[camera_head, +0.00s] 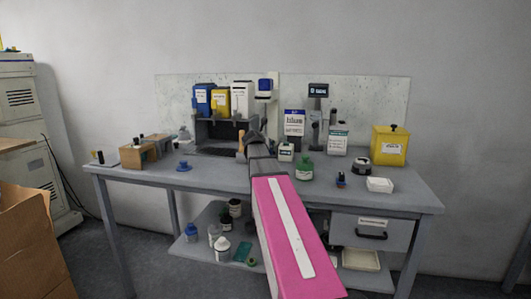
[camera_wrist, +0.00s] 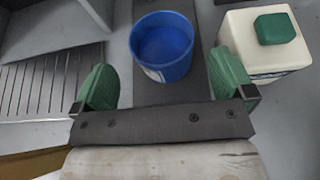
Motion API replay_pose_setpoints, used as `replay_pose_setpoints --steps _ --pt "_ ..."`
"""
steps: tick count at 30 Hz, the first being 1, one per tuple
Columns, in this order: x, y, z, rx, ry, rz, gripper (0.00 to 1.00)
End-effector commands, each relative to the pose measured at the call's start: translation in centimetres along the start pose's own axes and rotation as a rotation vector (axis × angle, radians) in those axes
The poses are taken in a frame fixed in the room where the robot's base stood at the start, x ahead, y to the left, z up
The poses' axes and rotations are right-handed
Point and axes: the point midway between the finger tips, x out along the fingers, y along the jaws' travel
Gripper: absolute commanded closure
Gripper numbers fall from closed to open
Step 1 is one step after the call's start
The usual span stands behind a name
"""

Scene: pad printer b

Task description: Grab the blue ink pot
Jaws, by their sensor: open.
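The blue ink pot (camera_wrist: 163,46) shows in the wrist view as a round, open-topped blue cup with a white label low on its side. It stands upright on a dark grey strip. My gripper (camera_wrist: 164,82) is open and empty, with one green-padded finger to each side of the view. The pot is just beyond the fingertips, roughly centred between them, and I see no contact. In the head view my gripper (camera_head: 253,142) is over the bench in front of the printer, and my arm seems to hide the pot.
A white bottle with a green cap (camera_wrist: 276,28) stands close by my right finger. A slotted metal tray (camera_wrist: 50,82) lies to the left. The front left is mostly free.

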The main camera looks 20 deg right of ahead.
Motion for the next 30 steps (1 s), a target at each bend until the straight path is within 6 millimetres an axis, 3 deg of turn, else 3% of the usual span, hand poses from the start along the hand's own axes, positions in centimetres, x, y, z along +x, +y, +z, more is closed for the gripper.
replay_pose_setpoints --steps 9,17,18,24,26,30 --pt "4.3 -0.2 -0.3 0.001 0.001 -0.001 0.0" --pt "4.7 -0.2 -0.4 0.0 0.0 0.0 0.0" --pt "4.7 -0.2 -0.3 0.0 0.0 0.0 0.03" --pt "4.7 -0.2 -0.3 0.0 0.0 0.0 0.63" --pt "4.7 -0.2 -0.3 0.0 -0.001 0.0 0.68" --pt "4.7 -0.2 -0.3 0.0 -0.001 0.0 0.68"
